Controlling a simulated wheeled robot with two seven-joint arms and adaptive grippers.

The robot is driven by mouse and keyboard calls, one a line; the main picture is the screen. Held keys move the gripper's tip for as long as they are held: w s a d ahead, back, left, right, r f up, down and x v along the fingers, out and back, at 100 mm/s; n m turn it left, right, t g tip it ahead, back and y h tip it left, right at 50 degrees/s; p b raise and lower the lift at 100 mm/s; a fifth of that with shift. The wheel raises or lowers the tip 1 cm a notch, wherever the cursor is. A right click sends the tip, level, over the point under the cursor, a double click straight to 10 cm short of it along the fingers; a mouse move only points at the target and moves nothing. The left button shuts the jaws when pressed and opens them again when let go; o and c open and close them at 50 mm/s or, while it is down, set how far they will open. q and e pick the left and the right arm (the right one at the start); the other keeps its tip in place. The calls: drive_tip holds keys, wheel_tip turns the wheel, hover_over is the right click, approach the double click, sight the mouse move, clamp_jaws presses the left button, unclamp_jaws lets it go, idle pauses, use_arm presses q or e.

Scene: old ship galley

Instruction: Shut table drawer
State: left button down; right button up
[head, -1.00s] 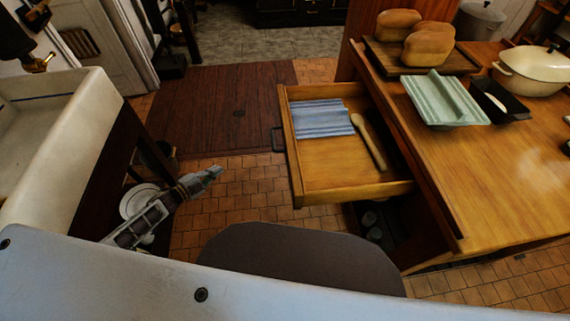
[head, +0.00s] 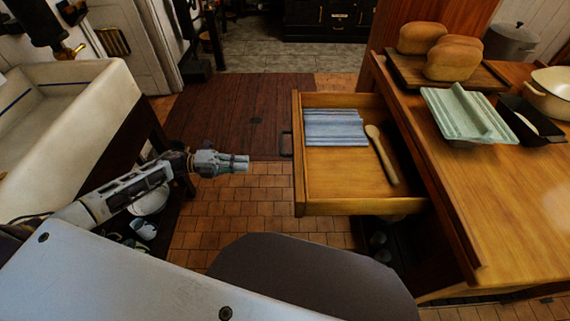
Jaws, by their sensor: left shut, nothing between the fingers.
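The table drawer (head: 370,207) is pulled well out from the left side of the wooden table (head: 500,215). Its dark handle (head: 286,144) is on the drawer's left-facing front. A folded blue striped cloth (head: 335,128) and a wooden spoon (head: 382,155) lie inside it. My left gripper (head: 247,162) is shut and empty, pointing right. It is to the left of the drawer front, a short gap away from the handle, and not touching it. My right gripper is not in view.
A white sink (head: 100,95) stands at the left. On the table are bread loaves on a board (head: 480,78), a green ridged dish (head: 465,112), a black tin (head: 530,122) and a cream pot (head: 550,95). Tiled floor (head: 225,215) is open between sink and drawer.

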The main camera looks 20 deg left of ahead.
use_arm(q)
drive_tip(key=x, duration=1.4)
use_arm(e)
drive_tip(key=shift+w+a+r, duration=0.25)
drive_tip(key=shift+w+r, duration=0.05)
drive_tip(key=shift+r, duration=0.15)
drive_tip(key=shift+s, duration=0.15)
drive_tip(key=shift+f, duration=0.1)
